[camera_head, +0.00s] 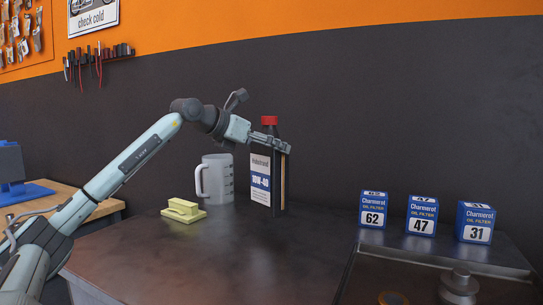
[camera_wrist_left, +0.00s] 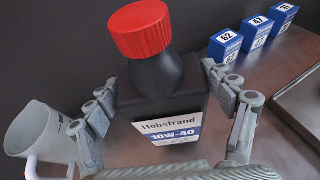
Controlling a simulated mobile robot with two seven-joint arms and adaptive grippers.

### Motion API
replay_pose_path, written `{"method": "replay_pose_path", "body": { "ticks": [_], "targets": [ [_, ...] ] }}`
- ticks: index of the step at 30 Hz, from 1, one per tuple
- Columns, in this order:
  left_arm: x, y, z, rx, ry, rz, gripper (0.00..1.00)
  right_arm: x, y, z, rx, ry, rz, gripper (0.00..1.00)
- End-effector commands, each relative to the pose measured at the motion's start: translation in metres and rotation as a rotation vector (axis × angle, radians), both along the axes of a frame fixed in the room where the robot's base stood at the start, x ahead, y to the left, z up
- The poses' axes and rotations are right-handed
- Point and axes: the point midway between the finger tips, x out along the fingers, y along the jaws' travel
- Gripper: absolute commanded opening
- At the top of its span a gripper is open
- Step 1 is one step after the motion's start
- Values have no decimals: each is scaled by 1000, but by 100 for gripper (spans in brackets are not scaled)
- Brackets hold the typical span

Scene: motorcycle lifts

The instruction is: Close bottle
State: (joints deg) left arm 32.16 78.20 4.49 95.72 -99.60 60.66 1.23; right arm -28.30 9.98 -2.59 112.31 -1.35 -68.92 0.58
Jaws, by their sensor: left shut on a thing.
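The bottle (camera_head: 261,180) is dark with a red cap and a white and blue label reading 10W-40. It stands upright on the dark workbench. The red cap (camera_head: 269,122) sits on top of the neck; I cannot tell how tightly it is seated. In the left wrist view the bottle (camera_wrist_left: 160,112) is in the middle, with the red cap (camera_wrist_left: 139,29) above it. My left gripper (camera_head: 271,143) is shut on the bottle's upper body, below the neck, with its fingers (camera_wrist_left: 169,124) on either side. My right gripper is not in view.
A grey measuring jug (camera_head: 219,180) stands just left of the bottle. A pale yellow block (camera_head: 183,210) lies in front of the jug. Three blue oil filter boxes (camera_head: 422,216) stand at the right behind a metal tray (camera_head: 450,254). The bench between bottle and boxes is clear.

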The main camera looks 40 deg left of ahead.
Motion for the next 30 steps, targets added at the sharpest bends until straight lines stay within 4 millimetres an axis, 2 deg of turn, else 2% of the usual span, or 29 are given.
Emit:
{"method": "replay_pose_path", "body": {
  "ticks": [1, 5, 14, 21, 30],
  "targets": [
    [3, -2, 4, 0, -10, -1, 1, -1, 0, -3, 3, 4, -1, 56],
    [6, -4, 1, 1, -11, 0, 1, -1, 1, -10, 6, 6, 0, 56],
    [6, -4, -4, 2, -9, 0, 1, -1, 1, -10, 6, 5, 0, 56],
    [7, -5, -36, -1, -7, -2, 1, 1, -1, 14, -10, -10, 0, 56],
    [6, -4, -40, 1, -10, 0, 1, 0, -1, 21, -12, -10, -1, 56]
  ]
}}
